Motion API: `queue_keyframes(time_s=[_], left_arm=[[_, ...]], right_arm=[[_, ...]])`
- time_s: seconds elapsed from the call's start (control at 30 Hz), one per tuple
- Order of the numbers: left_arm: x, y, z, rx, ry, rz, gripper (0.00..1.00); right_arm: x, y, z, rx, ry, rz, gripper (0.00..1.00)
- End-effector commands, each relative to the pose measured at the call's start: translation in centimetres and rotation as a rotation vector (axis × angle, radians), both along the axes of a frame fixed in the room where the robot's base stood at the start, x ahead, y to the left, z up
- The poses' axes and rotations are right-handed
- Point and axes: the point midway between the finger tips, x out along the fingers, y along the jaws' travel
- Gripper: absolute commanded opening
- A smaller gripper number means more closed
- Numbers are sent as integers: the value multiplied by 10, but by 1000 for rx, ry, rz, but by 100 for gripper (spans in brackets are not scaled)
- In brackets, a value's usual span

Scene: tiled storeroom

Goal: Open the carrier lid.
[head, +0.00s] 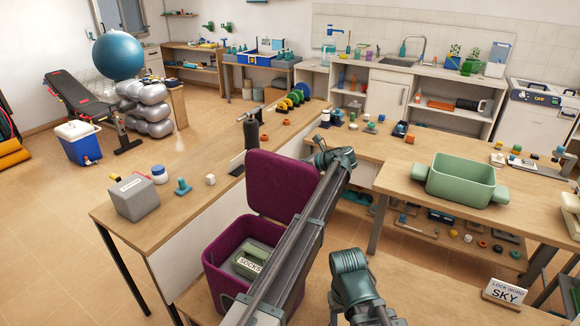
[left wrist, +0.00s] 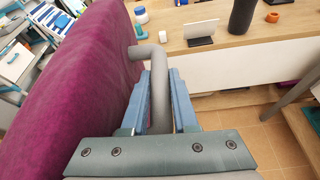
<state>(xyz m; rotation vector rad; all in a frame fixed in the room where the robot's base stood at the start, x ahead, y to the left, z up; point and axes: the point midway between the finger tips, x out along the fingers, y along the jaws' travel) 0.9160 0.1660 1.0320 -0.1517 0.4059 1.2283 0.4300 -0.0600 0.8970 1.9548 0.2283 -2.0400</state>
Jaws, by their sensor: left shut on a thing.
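The purple carrier (head: 212,272) stands in front of me with its top open. Its purple lid (head: 283,184) is raised, standing roughly upright at the back edge. In the left wrist view the lid (left wrist: 70,85) fills the left side, with a grey bar handle (left wrist: 158,98) on its face. My left gripper (left wrist: 160,80) is shut on that handle. In the head view the handle and left fingertips are hidden, and my arm crosses the carrier's right side. A green item and a card reading SOCKS (head: 249,264) lie inside.
A wooden bench (head: 150,208) behind the carrier bears a grey box (head: 134,198), small bottles and a dark cylinder (head: 252,130).

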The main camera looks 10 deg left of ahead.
Motion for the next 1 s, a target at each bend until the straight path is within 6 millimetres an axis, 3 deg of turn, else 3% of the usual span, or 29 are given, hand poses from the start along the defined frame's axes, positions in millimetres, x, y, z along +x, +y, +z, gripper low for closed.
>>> queue_keyframes(time_s=[0.13, 0.17, 0.3, 0.67, 1.0], left_arm=[[1, -1, 0, -1, -2, -2, 0], [1, -1, 0, -1, -2, -2, 32], [1, -1, 0, 0, -1, -2, 57], [0, -2, 1, 0, 0, -1, 57], [-11, -37, 19, 0, -1, -3, 57]], right_arm=[[0, 0, 0, 0, 0, 0, 60], [0, 0, 0, 0, 0, 0, 60], [0, 0, 0, 0, 0, 0, 60], [0, 0, 1, 0, 0, 0, 60], [0, 0, 19, 0, 0, 0, 60]])
